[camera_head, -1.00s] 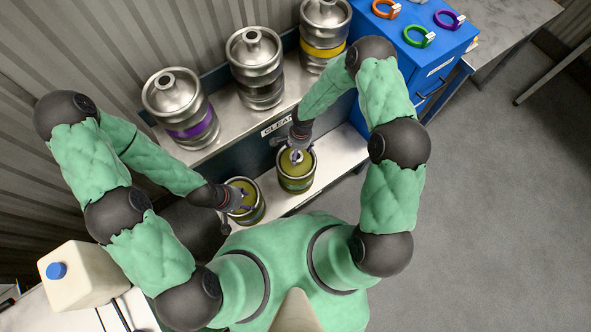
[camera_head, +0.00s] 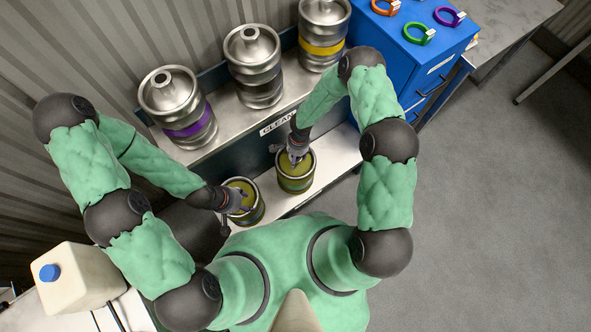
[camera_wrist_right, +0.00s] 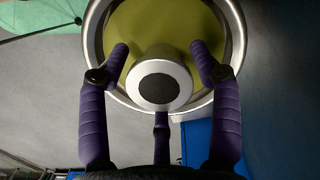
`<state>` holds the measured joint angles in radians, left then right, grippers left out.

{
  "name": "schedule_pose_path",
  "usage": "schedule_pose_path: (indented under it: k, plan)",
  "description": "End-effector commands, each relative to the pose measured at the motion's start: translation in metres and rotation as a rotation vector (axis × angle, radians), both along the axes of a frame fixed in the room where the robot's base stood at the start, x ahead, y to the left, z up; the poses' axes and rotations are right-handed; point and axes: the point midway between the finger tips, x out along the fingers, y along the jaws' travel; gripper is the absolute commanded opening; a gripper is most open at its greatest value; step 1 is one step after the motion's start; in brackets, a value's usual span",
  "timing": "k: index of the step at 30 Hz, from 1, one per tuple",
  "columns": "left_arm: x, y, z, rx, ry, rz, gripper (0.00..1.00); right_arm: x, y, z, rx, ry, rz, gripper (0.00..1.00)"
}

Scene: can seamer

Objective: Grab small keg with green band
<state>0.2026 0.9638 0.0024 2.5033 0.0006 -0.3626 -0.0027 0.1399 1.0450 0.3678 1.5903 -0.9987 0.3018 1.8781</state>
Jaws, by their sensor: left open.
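Two small kegs with yellow-green tops stand upright on the low shelf. The right one (camera_head: 297,184) shows a greenish band low on its side. The left one (camera_head: 249,217) has a band whose colour I cannot make out clearly. My right gripper (camera_head: 295,158) is over the right keg. In the right wrist view, the gripper's purple fingers (camera_wrist_right: 160,60) are open around the keg's pale centre fitting with a black middle (camera_wrist_right: 158,80), with gaps at its sides. My left gripper (camera_head: 243,200) is open at the top of the left keg and partly covers it.
Large kegs with a purple band (camera_head: 190,125), a dark band (camera_head: 260,92) and a yellow band (camera_head: 322,48) stand on the upper shelf. A blue cabinet (camera_head: 420,62) carries coloured rings. A white jug (camera_head: 75,280) is at lower left. Floor at right is clear.

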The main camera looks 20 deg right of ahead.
Motion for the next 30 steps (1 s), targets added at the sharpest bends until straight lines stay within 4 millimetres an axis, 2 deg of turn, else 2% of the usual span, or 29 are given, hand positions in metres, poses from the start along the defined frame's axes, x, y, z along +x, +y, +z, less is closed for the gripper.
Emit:
schedule_pose_path:
  k: [1,5,6,17,24,30]
  plan:
    - [0.000,0.000,0.000,0.000,0.000,0.000,0.51,0.000,0.000,0.000,0.000,0.000,0.000,0.39]
    - [0.000,0.000,0.000,0.000,0.000,0.000,0.51,0.000,0.000,0.000,0.000,0.000,0.000,0.02]
    - [0.000,0.000,0.000,0.000,0.000,0.000,0.51,0.002,0.000,0.001,0.000,-0.004,0.000,0.00]
    - [0.000,0.000,0.002,0.000,0.000,0.000,0.51,0.002,0.000,0.007,-0.001,-0.005,-0.001,0.00]
    - [0.000,0.000,0.011,0.000,0.000,0.000,0.51,0.003,-0.001,0.034,-0.001,-0.006,-0.002,0.00]
    - [0.000,0.000,0.013,0.000,0.000,0.000,0.51,-0.013,-0.006,0.052,0.000,-0.003,-0.001,0.00]
